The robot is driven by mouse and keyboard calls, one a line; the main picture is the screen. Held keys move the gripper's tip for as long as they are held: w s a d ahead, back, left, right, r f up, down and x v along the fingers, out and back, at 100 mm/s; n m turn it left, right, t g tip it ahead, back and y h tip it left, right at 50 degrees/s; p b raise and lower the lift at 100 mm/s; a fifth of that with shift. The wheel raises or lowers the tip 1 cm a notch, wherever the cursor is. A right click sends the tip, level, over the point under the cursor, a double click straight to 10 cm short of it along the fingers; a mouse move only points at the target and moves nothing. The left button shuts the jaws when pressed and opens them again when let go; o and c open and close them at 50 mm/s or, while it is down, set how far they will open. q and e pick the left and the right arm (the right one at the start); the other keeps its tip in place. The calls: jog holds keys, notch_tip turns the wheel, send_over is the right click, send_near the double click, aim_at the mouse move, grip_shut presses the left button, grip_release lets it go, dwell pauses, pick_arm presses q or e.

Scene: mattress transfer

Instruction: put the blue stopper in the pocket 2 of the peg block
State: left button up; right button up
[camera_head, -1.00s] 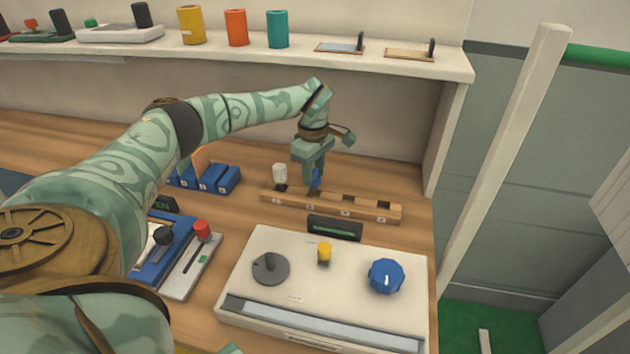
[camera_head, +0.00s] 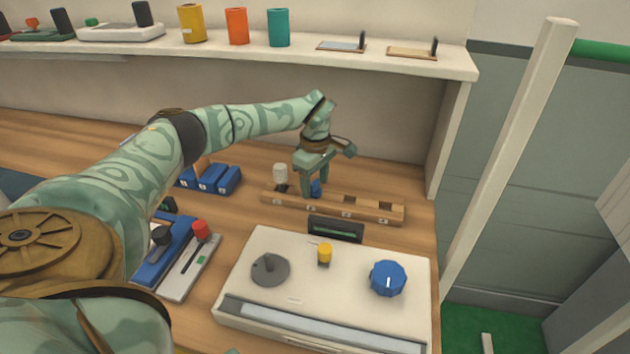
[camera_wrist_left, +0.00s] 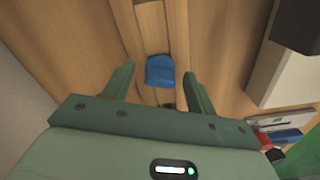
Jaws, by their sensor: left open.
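The blue stopper (camera_head: 315,189) stands at the second pocket from the left of the wooden peg block (camera_head: 331,208). Its lower part is hidden, so I cannot tell how deep it sits. My left gripper (camera_head: 317,182) is open and points down over the block, with a finger on either side of the stopper. In the left wrist view the stopper (camera_wrist_left: 160,71) lies between the spread fingertips (camera_wrist_left: 159,72), with gaps on both sides. The block (camera_wrist_left: 152,22) runs beneath it. My right gripper does not show.
A white peg (camera_head: 280,174) stands in the block's leftmost pocket; the two right pockets look empty. A blue slotted holder (camera_head: 226,182) is to the left. A dark display (camera_head: 335,229) and a cream panel with knobs (camera_head: 330,290) are in front. A shelf (camera_head: 420,66) runs above.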

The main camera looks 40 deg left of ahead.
aim_at(315, 182)
pick_arm(q)
notch_tip(315, 182, up, 12)
jog(key=p, duration=0.3)
jog(key=shift+f, duration=0.1)
